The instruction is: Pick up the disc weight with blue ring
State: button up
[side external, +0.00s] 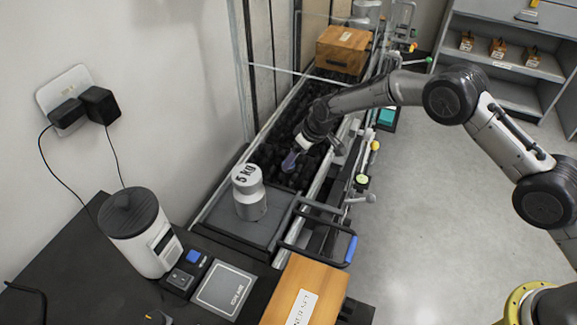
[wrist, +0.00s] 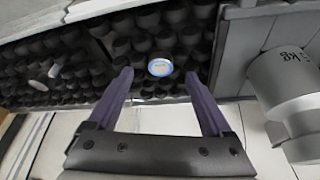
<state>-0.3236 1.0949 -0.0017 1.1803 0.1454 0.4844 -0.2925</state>
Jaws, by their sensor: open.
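The disc weight with a blue ring (wrist: 160,67) lies on a bed of dark rounded knobs in the wrist view. It is small, with a pale centre and a blue rim. My gripper (wrist: 160,82) is open, with its two purple fingers apart. In the picture, the disc appears between and just beyond the fingertips, with nothing held. In the side external view my gripper (side external: 290,160) hangs over the dark knobbed bed (side external: 283,117). The disc cannot be made out in that view.
A 5 kg weight (side external: 249,192) stands on a grey plate near my gripper; it also shows at the right of the wrist view (wrist: 290,100). A wooden box (side external: 342,48) sits at the bed's far end. Pale pieces (wrist: 38,85) lie on the knobs at left.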

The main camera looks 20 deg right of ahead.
aim_at(292, 166)
jog(key=shift+x, duration=2.2)
jog(key=shift+a, duration=0.1)
jog(key=shift+r, duration=0.1)
grip_shut()
